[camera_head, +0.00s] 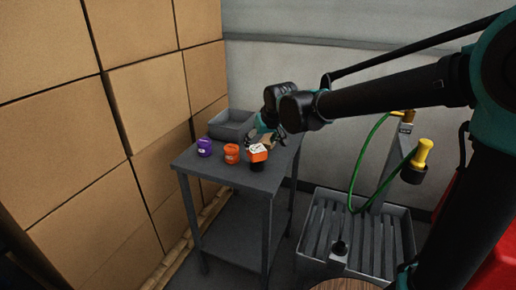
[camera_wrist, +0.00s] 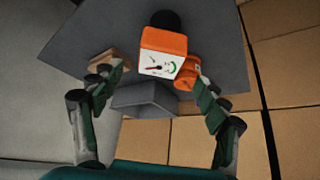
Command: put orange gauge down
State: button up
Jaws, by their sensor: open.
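The orange gauge (camera_head: 257,154) stands on the grey table near its front edge, with a black base and a white top face. In the wrist view, the gauge (camera_wrist: 163,52) shows its white dial and dark base, just beyond and between the fingertips. In the head view, my gripper (camera_head: 266,134) is behind the gauge, partly hidden by my arm.
On the table (camera_head: 228,178) stand an orange jar (camera_head: 231,154), close left of the gauge, a purple jar (camera_head: 204,147), a grey bin (camera_head: 231,126) and a brown block (camera_wrist: 107,62). Cardboard boxes (camera_head: 150,100) rise at left. A slatted grey tank (camera_head: 362,245) stands at right.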

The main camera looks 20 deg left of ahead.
jog(key=shift+v, duration=1.1)
jog(key=s+d+f+m+h, duration=0.15)
jog(key=d+f, duration=0.25)
jog(key=d, duration=0.7)
jog(key=s+d+f+m+h, duration=0.15)
jog(key=d+f, duration=0.25)
jog(key=d, duration=0.7)
jog(key=s+d+f+m, duration=0.2)
jog(key=d+f+m, duration=0.15)
jog(key=d, duration=0.75)
jog(key=s+d+f+m+h, duration=0.1)
jog(key=s+d+f, duration=0.5)
jog(key=s+d, duration=0.3)
jog(key=shift+s+f+m+g, duration=0.25)
jog(key=shift+s+m+g, duration=0.1)
jog(key=shift+g, duration=0.05)
